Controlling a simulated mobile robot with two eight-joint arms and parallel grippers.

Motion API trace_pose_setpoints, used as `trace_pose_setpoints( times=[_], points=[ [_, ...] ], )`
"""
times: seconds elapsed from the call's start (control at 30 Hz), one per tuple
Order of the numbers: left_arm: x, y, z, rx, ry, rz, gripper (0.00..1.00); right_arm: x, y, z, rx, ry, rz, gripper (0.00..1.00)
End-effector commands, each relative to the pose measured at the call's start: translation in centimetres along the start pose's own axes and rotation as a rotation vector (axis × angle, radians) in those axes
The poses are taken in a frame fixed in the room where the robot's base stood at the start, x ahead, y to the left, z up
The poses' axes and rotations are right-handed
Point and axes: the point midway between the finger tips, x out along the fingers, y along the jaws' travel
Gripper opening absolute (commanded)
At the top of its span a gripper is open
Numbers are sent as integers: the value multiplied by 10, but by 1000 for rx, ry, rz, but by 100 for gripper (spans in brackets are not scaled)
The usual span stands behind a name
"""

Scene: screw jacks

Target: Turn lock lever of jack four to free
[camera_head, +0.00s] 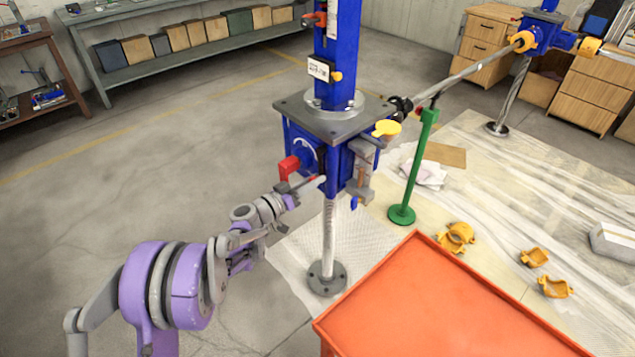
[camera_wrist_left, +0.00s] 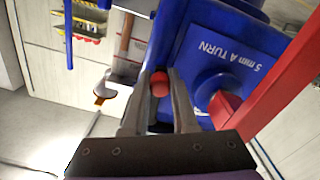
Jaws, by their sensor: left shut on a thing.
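The near screw jack (camera_head: 338,60) is a tall blue column with a grey plate and a blue gear housing on a steel screw. Its number is not readable to me. My left gripper (camera_head: 308,184) is at the housing's lower front, just below a red crank handle (camera_head: 288,168). In the left wrist view, my left gripper (camera_wrist_left: 160,92) is shut on a small red-ended lever (camera_wrist_left: 160,82), apparently the lock lever. The fingers hide most of its shaft. The blue housing (camera_wrist_left: 228,50) beside it reads "5 mm A TURN". My right gripper is not in view.
A red-orange table top (camera_head: 430,305) lies at the front right. A green stand (camera_head: 415,165) supports the shaft running to another blue jack (camera_head: 540,35). Orange clamps (camera_head: 457,235) lie on the floor sheeting. Floor to the left is clear.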

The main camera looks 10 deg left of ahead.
Motion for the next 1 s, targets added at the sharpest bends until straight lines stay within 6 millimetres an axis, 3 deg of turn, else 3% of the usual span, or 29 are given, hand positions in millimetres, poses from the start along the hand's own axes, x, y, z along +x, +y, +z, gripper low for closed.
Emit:
trace_pose_setpoints(
  times=[0.3, 0.77, 0.8, 0.93, 1.0],
  points=[
    [-1, -10, -5, 94, 3, -7, 0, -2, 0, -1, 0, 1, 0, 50],
    [-1, -12, -7, 105, 6, -8, 0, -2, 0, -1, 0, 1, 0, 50],
    [-1, -12, -7, 104, 6, -8, 28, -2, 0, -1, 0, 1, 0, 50],
    [-1, -11, -6, 105, 5, -7, 51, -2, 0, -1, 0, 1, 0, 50],
    [-1, -11, -6, 105, 4, -6, 56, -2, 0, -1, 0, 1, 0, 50]
  ],
)
